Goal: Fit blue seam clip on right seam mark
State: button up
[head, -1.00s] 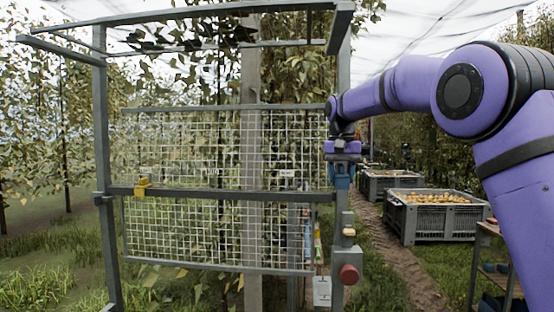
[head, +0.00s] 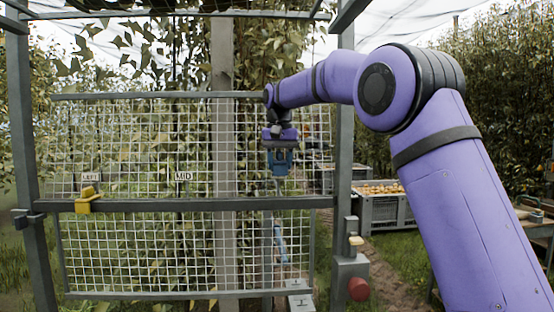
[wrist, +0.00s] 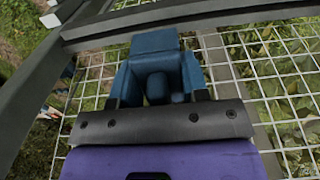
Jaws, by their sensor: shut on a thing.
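My gripper (head: 280,146) is shut on the blue seam clip (head: 280,164) and holds it in front of the right part of the mesh, above the middle rail (head: 150,205). In the wrist view the blue clip (wrist: 155,50) sits between the fingers, its far end close to a grey rail (wrist: 215,14). I cannot tell whether it touches the rail. The right seam mark is not visible; my gripper and clip cover that area. The LEFT mark (head: 91,177) and MID mark (head: 183,177) stand above the rail. A yellow clip (head: 87,199) sits on the rail at left.
The grey right post (head: 344,120) stands just right of my gripper, with a box and red knob (head: 358,289) low on it. A crate of pears (head: 388,210) stands behind. A side table (head: 540,225) is at the right edge.

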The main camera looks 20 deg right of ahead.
jog(key=shift+f, duration=2.65)
jog(key=shift+s, duration=0.2)
jog(key=shift+f, duration=1.4)
dwell(0.8)
jog(key=o, duration=1)
